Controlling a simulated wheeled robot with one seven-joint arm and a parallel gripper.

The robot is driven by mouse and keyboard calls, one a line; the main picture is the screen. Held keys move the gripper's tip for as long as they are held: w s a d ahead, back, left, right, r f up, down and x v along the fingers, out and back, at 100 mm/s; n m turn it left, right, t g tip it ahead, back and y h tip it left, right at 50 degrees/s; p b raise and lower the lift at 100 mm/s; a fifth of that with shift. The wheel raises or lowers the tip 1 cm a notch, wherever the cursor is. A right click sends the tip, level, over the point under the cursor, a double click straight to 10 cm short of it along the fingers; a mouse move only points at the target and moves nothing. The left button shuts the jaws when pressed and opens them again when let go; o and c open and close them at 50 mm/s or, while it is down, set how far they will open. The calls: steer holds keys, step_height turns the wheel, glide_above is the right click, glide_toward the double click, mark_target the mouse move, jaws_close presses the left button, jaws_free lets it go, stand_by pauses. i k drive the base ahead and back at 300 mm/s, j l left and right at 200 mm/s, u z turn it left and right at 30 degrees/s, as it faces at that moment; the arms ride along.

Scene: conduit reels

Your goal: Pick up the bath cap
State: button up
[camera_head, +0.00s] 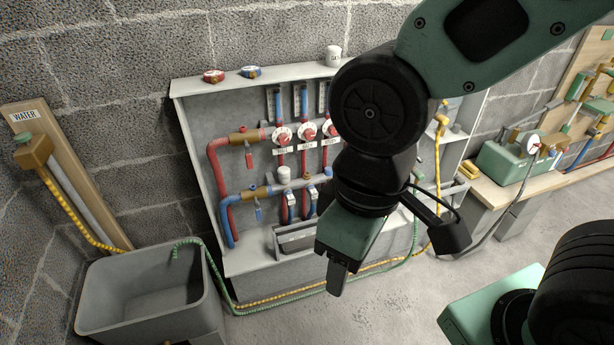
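A white cap-like cylinder (333,56) stands upright on the top ledge of the pipe cabinet, behind my arm; its small marking is too small to read. Another white cap (284,174) sits on the pipework below the gauges. I cannot tell from any readable label which one is the bath cap. My gripper (339,284) hangs fingers down in front of the cabinet's lower right part, apart from both caps. Its fingers appear edge-on, so the gap between them is not clear. I see nothing held in it. My arm hides the right middle of the cabinet.
A grey basin (125,285) stands at left. Hoses run along the floor. A workbench (505,192) with a green gauge box (510,160) is at right.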

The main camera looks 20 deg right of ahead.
mark_target(333, 59)
steer(key=i+l, duration=0.2)
steer(key=l, duration=0.2)
steer(key=i+l, duration=0.2)
steer(key=l, duration=0.2)
steer(key=i+l, duration=0.2)
steer(key=l, duration=0.15)
steer(key=i+l, duration=0.2)
steer(key=l, duration=0.2)
steer(key=i+l, duration=0.2)
steer(key=l, duration=0.2)
steer(key=u, duration=0.05)
